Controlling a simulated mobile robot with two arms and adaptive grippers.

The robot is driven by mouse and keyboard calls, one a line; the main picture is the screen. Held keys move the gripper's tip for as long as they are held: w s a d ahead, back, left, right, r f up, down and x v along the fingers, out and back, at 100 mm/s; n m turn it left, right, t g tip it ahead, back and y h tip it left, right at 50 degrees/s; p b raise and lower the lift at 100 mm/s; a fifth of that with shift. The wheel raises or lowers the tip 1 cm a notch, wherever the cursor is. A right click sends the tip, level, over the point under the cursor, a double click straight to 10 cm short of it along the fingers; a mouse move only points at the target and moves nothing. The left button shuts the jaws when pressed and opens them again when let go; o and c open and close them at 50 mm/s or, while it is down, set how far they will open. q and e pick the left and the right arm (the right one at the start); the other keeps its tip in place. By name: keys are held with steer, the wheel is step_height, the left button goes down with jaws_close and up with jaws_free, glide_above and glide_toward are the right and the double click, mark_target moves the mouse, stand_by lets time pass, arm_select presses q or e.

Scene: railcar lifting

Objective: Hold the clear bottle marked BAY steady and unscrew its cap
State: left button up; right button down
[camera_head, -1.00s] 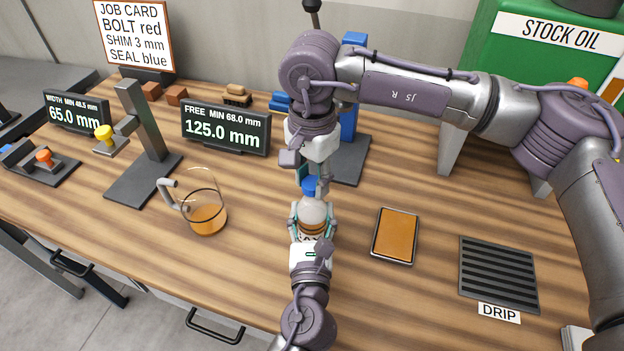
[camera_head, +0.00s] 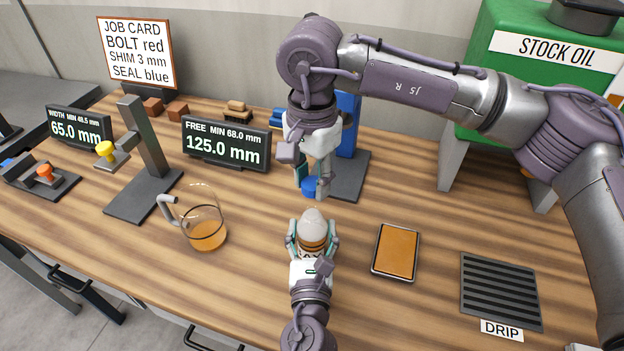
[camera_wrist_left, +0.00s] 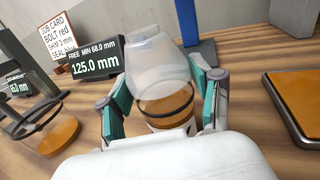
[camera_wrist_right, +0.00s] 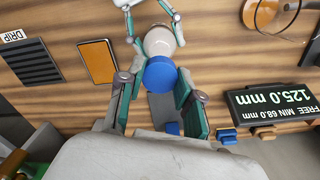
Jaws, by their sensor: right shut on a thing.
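The clear bottle (camera_head: 312,222) stands upright on the bench with a band of amber liquid inside; its label is mostly hidden. The bottle's neck is bare in that view. The blue cap (camera_head: 311,186) is held by my right gripper (camera_head: 312,190), above and slightly behind the bottle, with a gap between them. In the right wrist view the blue cap (camera_wrist_right: 160,73) sits between the fingers.
A glass jug (camera_head: 204,232) with amber liquid stands left of the bottle. An amber-topped tray (camera_head: 396,250) and the DRIP grate (camera_head: 500,290) lie to the right. A post stand (camera_head: 145,200), a display (camera_head: 226,142) and a blue stand (camera_head: 348,180) are behind.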

arm_select(q)
steer(key=shift+o, duration=1.3)
steer(key=shift+s, duration=0.1)
